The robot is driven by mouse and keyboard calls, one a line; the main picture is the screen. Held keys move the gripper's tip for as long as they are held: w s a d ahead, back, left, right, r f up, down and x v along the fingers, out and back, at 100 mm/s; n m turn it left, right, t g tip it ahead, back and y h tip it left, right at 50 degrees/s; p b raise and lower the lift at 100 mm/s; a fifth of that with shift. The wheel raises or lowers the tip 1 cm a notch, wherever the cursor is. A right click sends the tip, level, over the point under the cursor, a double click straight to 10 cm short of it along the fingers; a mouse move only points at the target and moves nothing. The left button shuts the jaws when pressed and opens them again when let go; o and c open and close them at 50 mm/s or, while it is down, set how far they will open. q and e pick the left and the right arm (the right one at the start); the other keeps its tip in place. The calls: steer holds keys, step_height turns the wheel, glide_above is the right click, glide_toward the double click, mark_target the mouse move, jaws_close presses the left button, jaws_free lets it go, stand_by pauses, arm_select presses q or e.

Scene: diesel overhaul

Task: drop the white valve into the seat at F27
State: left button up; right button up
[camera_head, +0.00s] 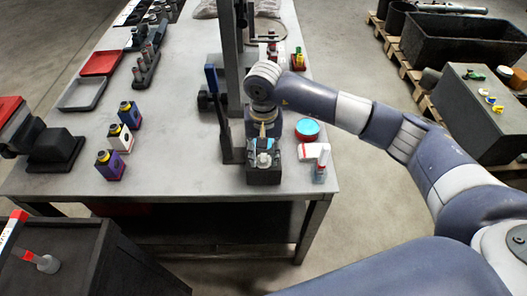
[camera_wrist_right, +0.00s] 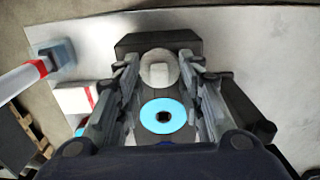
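My right gripper (camera_head: 263,138) is over a dark block (camera_head: 263,177) near the front edge of the bench. In the right wrist view its two fingers (camera_wrist_right: 158,75) stand apart, one on each side. A light blue disc with a central hole (camera_wrist_right: 163,116) and a pale round part with a squarish top (camera_wrist_right: 158,69) show between them. I see no clear grip on either. On the bench's left stands a white block with a yellow and black top (camera_head: 120,137), between a blue one and a purple one. I cannot tell which part is the white valve, and no F27 label is readable.
A dark upright post (camera_head: 231,80) stands beside my right arm. A white box with a red stripe (camera_head: 314,152), a clear container (camera_head: 320,172) and a blue-topped red tin (camera_head: 307,129) are close on the right.

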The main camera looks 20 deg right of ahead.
steer(key=shift+c, duration=0.6)
jaws_close()
steer(key=shift+r, duration=0.15)
steer(key=shift+r+p, duration=1.25)
steer(key=shift+r, duration=1.65)
